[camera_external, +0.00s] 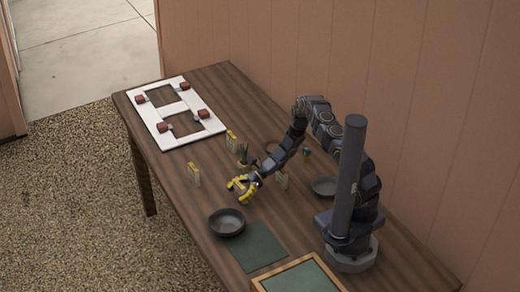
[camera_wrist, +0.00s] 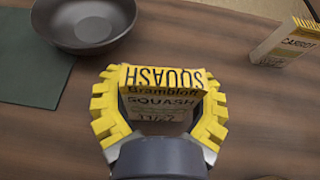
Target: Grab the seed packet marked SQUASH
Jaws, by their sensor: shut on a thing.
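The seed packet marked SQUASH (camera_wrist: 160,102) stands between the yellow fingers of my gripper (camera_wrist: 160,88) in the wrist view. It has a yellow top band and a paler front with dark print. The fingers are shut on its two sides. In the external view my gripper (camera_external: 243,187) is low over the middle of the table, and the packet in it is mostly hidden by the fingers. Another packet, marked CARROT (camera_wrist: 287,42), stands apart at the upper right of the wrist view.
A dark bowl (camera_external: 227,223) and a green mat (camera_external: 258,247) lie nearer the front. A white frame with red-topped pieces (camera_external: 152,116) lies at the far end.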

